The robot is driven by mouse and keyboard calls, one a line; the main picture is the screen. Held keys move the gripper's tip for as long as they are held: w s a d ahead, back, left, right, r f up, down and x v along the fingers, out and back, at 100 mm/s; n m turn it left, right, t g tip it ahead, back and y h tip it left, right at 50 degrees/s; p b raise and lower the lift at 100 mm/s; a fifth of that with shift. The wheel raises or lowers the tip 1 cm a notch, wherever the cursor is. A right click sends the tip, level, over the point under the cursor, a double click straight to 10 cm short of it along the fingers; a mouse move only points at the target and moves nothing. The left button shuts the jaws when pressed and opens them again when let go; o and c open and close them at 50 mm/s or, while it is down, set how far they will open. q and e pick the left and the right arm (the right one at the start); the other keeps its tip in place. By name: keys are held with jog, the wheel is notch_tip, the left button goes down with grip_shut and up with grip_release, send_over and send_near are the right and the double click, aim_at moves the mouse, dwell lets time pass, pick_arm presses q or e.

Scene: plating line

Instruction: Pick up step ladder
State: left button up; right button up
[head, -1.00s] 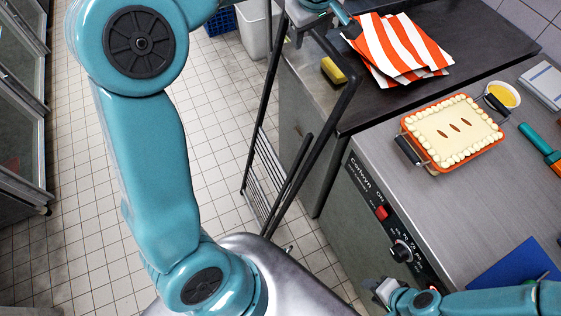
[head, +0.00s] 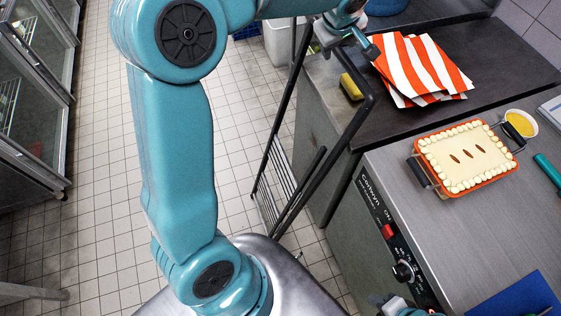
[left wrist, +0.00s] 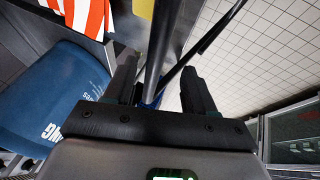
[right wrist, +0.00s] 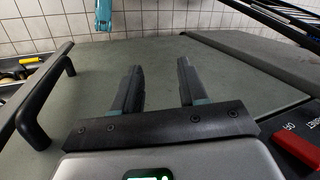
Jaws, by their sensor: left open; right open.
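The step ladder (head: 350,127) is a dark, thin-framed thing standing folded on the tiled floor beside the steel counter. Its slatted part is low and its top reaches counter height. My left gripper (head: 338,32) is at the ladder's top end, with its fingers partly hidden. In the left wrist view a dark rail of the ladder (left wrist: 157,55) runs between the two open fingers of the left gripper (left wrist: 160,82). I cannot tell whether they touch it. My right gripper (right wrist: 158,88) is open and empty, facing a grey-green panel; it shows only slightly at the bottom of the head view.
Orange-and-white striped cloths (head: 420,68) and a yellow sponge (head: 351,86) lie on the dark counter. A pie in an orange dish (head: 462,155) sits on the appliance top. The floor (head: 95,200) to the left is clear. A blue container (left wrist: 50,95) is close to my left gripper.

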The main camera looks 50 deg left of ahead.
aim_at(340, 51)
pick_arm(q)
jog(key=p+x, duration=0.1)
jog(key=x, duration=0.4)
jog(key=shift+w+d+f+p, duration=0.1)
jog(key=shift+w+f+p, duration=0.2)
jog(key=shift+w+p, duration=0.1)
jog(key=shift+s, duration=0.1)
jog(key=shift+f+b, duration=0.2)
jog(key=shift+b, duration=0.5)
dwell(0.3)
grip_shut()
jog(key=shift+r, duration=0.2)
